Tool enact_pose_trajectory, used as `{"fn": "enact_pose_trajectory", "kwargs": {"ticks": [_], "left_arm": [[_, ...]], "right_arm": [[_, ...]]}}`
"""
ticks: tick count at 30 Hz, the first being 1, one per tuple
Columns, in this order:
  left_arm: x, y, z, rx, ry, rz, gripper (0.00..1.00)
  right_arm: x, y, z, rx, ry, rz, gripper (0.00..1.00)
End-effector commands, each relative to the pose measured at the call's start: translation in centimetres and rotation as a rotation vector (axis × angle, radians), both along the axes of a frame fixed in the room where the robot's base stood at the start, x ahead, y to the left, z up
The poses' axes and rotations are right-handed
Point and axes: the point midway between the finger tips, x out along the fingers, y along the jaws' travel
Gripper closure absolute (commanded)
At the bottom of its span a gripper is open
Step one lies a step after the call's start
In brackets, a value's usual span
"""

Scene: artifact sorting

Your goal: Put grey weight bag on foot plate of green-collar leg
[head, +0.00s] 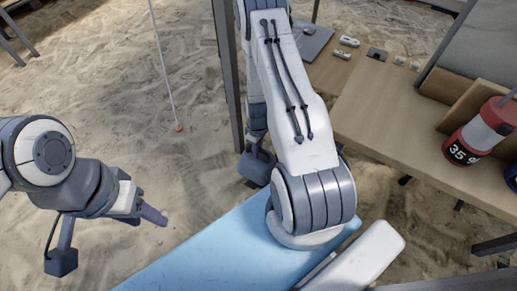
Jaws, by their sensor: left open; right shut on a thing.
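My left gripper (148,211) is at the left, above the sand, with its jaws open and nothing seen between them. My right arm's white forearm crosses the middle of the view. The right gripper's fingers are hidden behind or beyond it, so what they hold does not show. I see no grey weight bag, green collar or foot plate. A dark grey upright leg (227,75) stands just left of the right forearm.
A wooden table (380,115) stands at the right. It bears a red and white canister (482,130) marked 35, a brown box (480,105) and several small items. A white cord (160,60) hangs with an orange tip (178,128). The sand (110,90) at left is mostly clear.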

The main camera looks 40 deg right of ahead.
Motion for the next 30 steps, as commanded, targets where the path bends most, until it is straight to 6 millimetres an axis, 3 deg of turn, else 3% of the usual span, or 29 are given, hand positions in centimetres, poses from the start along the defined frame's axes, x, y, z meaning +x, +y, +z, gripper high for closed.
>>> {"fn": "enact_pose_trajectory", "kwargs": {"ticks": [1,5,20,21,22,30], "left_arm": [[0.0,0.0,-1.2,0.0,0.0,0.0,0.5],[0.0,0.0,-2.1,0.0,0.0,0.0,0.5],[0.0,0.0,-2.5,0.0,0.0,0.0,0.5],[0.0,0.0,-2.4,0.0,0.0,0.0,0.5],[0.0,0.0,-2.4,0.0,0.0,0.0,0.5],[0.0,0.0,-2.4,0.0,0.0,0.0,0.5]], "right_arm": [[0.1,-0.1,-1.1,-0.002,-0.004,-0.001,1.0],[0.1,-0.1,-2.0,-0.002,-0.004,0.0,1.0],[0.1,-0.1,-2.4,-0.002,-0.004,-0.001,1.0],[0.0,0.0,-2.4,0.0,0.0,-0.001,0.63],[0.0,0.0,-2.4,0.0,0.0,-0.001,0.51],[0.0,-0.1,-2.4,0.0,0.0,0.0,0.48]]}}
